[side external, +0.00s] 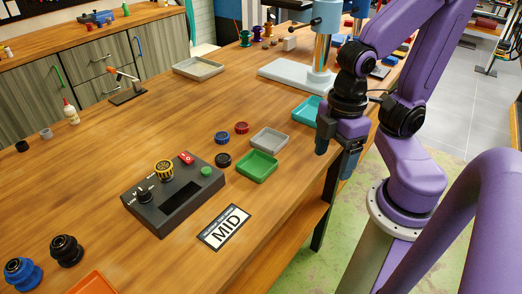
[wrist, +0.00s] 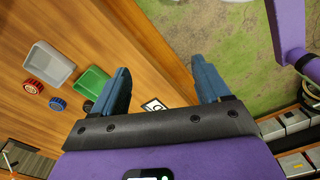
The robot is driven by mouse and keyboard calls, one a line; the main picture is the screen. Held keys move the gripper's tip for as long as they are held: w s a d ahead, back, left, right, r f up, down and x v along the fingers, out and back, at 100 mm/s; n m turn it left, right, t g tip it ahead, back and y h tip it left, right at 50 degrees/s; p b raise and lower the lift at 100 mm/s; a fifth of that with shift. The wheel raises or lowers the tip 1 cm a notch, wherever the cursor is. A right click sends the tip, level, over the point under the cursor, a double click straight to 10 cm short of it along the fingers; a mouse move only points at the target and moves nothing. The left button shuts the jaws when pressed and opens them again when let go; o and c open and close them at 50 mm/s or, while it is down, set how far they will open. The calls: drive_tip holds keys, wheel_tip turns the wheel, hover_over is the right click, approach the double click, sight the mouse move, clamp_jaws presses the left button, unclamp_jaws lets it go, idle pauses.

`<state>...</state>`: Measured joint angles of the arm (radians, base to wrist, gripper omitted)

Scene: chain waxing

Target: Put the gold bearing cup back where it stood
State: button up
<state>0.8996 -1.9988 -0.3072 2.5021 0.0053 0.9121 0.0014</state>
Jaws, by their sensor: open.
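I cannot pick out a gold bearing cup for certain. A yellow-gold ribbed round piece with black (side external: 164,169) sits on top of the dark control box (side external: 172,205); I cannot tell whether it is the cup or a knob. A blue cup-like piece (side external: 222,138), a red one (side external: 241,128) and a black one (side external: 223,159) stand on the wooden bench between the box and the trays. My gripper (side external: 335,153) is by the bench's right edge, right of the trays. In the wrist view my gripper (wrist: 161,66) has its blue fingers apart, with nothing between them.
A green tray (side external: 257,166), a grey tray (side external: 269,139) and a teal tray (side external: 308,110) line the right side. A MID sign (side external: 225,227) lies near the front edge. Blue and black round pieces (side external: 67,251) stand front left. The bench's left middle is clear.

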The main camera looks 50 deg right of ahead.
drive_tip(key=shift+w, duration=0.1)
wheel_tip(320, 180, up, 12)
drive_tip(key=m, duration=3.1)
hover_over(163, 165)
drive_tip(key=f, duration=1.2)
drive_tip(key=shift+w+a, duration=0.1)
drive_tip(key=shift+w, duration=0.25)
drive_tip(key=f, duration=0.4)
drive_tip(key=shift+s, duration=0.4)
drive_tip(key=shift+f, duration=0.6)
